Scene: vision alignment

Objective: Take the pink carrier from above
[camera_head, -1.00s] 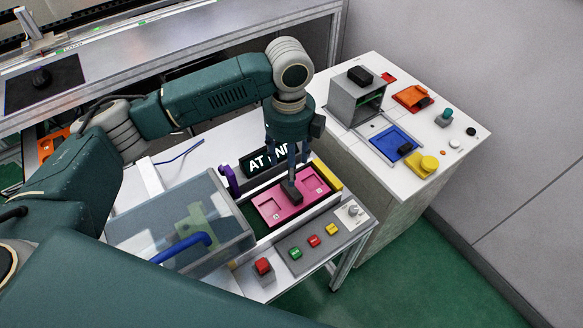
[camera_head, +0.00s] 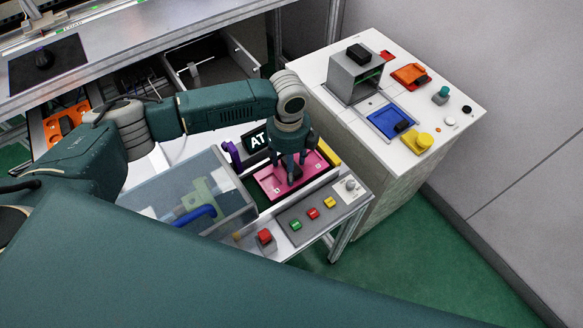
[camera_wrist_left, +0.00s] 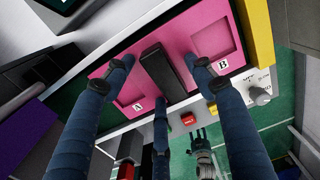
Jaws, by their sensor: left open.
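The pink carrier (camera_head: 318,165) is a flat plate with two square recesses marked A and B and a black block-like handle in its middle. It sits in a dark-lined slot of the white bench. It fills the middle of the left wrist view (camera_wrist_left: 195,38), with the black handle (camera_wrist_left: 168,73) between the fingers. My left gripper (camera_head: 292,178) points down over the carrier from above. In the left wrist view its blue-grey fingers (camera_wrist_left: 163,75) are spread around the handle, apart from one another. Whether they touch the carrier, I cannot tell.
A clear cover (camera_head: 190,195) with a blue handle stands left of the carrier. A purple handle (camera_head: 233,157) and a dark lettered sign (camera_head: 256,141) are close behind. A button panel (camera_head: 315,212) lies in front. A yellow block (camera_head: 328,152) borders the right end.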

